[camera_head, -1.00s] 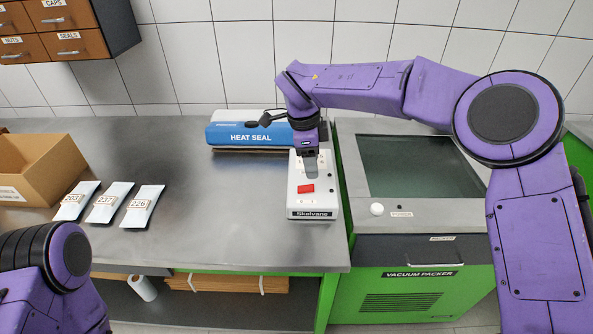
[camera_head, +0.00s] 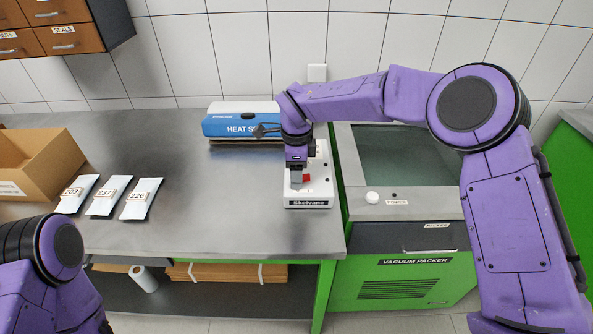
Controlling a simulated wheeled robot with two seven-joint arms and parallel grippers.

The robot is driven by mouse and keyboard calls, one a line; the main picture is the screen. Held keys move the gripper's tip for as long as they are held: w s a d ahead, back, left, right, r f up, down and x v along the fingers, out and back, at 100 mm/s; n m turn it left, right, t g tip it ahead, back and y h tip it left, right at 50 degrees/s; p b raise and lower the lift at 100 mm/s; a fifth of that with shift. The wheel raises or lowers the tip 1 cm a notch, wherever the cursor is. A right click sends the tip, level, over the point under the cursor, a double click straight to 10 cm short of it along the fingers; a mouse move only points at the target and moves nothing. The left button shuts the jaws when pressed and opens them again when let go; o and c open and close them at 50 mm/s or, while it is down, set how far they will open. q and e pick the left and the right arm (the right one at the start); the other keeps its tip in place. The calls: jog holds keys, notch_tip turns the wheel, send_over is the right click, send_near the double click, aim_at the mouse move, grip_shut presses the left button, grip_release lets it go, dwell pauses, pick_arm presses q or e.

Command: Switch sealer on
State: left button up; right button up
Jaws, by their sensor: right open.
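The blue and white heat sealer (camera_head: 240,125), lettered HEAT SEAL, stands at the back of the grey bench, partly covered by my right arm. To its right and nearer is a white control box (camera_head: 320,192) labelled Skelvane, with a red switch (camera_head: 306,178) on its top. My right gripper (camera_head: 297,180) points down over the box, just left of the red switch; it is open. Whether a fingertip touches the switch I cannot tell. My left arm shows at the lower left, but its gripper is out of view.
A green vacuum packer (camera_head: 415,262) with a dark lid (camera_head: 405,155) stands right of the bench. Several labelled pouches (camera_head: 140,199) and a cardboard box (camera_head: 40,165) lie at the left. The bench middle is clear.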

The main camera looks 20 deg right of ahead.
jog(key=c, duration=0.4)
jog(key=shift+w+d+f, duration=0.1)
jog(key=shift+w, duration=0.05)
grip_shut()
jog(key=shift+y, duration=0.3)
jog(key=shift+s+d+t+y+b, duration=0.1)
jog(key=shift+d+t+y+b, duration=0.15)
jog(key=shift+y+b, duration=0.3)
jog(key=shift+s+d+t+y+b, duration=0.1)
jog(key=shift+d+t+y+b, duration=0.15)
jog(key=shift+y, duration=0.4)
jog(key=shift+s+d+y+b, duration=0.1)
jog(key=shift+y+b, duration=0.4)
jog(key=shift+y, duration=0.3)
jog(key=shift+r, duration=0.2)
